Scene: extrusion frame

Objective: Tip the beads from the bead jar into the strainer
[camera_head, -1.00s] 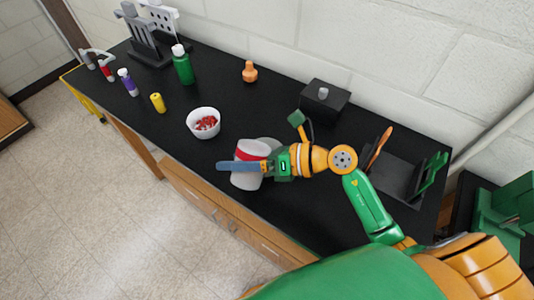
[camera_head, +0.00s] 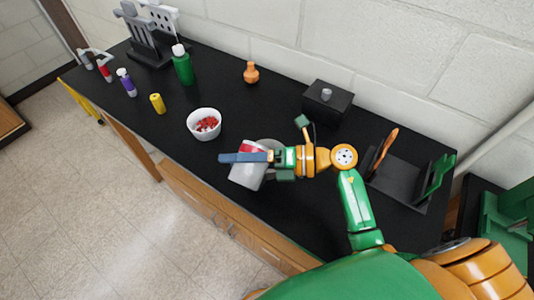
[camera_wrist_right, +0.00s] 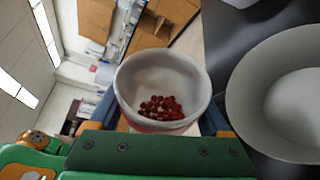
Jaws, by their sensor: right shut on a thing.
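The bead jar (camera_head: 246,177) is pale, with a red band, and leans at a slant over the near edge of the black counter. My right gripper (camera_head: 250,160) is shut around it. In the right wrist view the jar's open mouth (camera_wrist_right: 160,75) faces the camera, and red beads lie inside against its lower side. A pale grey round bowl (camera_wrist_right: 295,95), apparently empty, lies to the right of the jar; it may be the strainer, but no holes show. In the head view the gripper mostly hides it. My left gripper is out of view.
A white bowl (camera_head: 195,124) with red pieces stands left of the jar. A yellow cylinder (camera_head: 157,103), green bottle (camera_head: 182,66), orange bottle (camera_head: 251,73), black box (camera_head: 327,102) and dark rack (camera_head: 404,188) stand around.

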